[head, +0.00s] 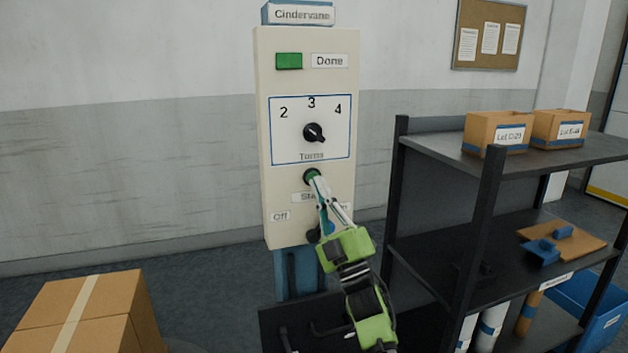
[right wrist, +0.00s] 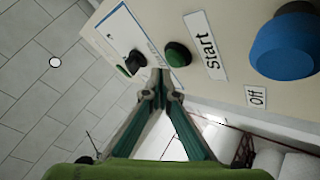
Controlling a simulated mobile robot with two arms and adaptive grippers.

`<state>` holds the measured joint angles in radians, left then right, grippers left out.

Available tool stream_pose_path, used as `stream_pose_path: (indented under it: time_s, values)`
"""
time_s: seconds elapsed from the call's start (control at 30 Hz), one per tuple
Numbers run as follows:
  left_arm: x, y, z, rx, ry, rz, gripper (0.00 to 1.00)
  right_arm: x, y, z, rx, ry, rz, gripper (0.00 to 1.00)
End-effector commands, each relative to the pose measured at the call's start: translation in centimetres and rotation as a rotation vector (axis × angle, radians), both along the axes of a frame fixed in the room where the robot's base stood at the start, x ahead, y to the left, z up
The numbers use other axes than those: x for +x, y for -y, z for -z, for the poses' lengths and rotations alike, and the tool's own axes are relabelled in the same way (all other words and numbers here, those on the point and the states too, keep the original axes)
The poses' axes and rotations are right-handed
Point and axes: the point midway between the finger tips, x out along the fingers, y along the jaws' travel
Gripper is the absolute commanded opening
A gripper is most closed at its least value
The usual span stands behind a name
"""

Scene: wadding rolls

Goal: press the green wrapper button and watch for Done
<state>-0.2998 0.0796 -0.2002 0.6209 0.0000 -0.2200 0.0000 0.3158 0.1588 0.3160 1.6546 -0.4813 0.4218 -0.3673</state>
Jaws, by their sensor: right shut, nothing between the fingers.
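The cream control panel (head: 307,230) of the Cindervane machine faces me. Its round green button (head: 311,176) sits above the Start label; the right wrist view shows the button (right wrist: 177,54) beside Start (right wrist: 205,45). My right gripper (head: 315,180) is shut and empty, with its tips at the button in the head view. In the right wrist view the tips (right wrist: 163,82) appear just beside the button; I cannot tell whether they touch it. A green rectangular lamp (head: 288,61) sits left of the Done label (head: 329,61). My left gripper is not in view.
A black Turns dial (head: 314,132) marked 2, 3, 4 is above the button. A blue knob (right wrist: 285,47) is near the Off label. A dark shelf rack (head: 440,150) with boxes stands close at right, and a cardboard box (head: 85,310) at lower left.

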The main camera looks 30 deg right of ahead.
Motion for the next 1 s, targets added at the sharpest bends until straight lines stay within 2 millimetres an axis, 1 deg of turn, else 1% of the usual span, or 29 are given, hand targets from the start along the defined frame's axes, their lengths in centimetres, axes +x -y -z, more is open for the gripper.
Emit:
stream_pose_path:
  time_s: [0.77, 1.0]
  values:
    - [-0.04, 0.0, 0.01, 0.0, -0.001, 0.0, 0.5, 0.0, -0.01, 0.03, 0.0, 0.0, 0.0, 0.0]
    - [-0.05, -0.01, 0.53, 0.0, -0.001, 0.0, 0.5, 0.58, 0.14, 0.15, 0.001, 0.0, 0.001, 0.0]
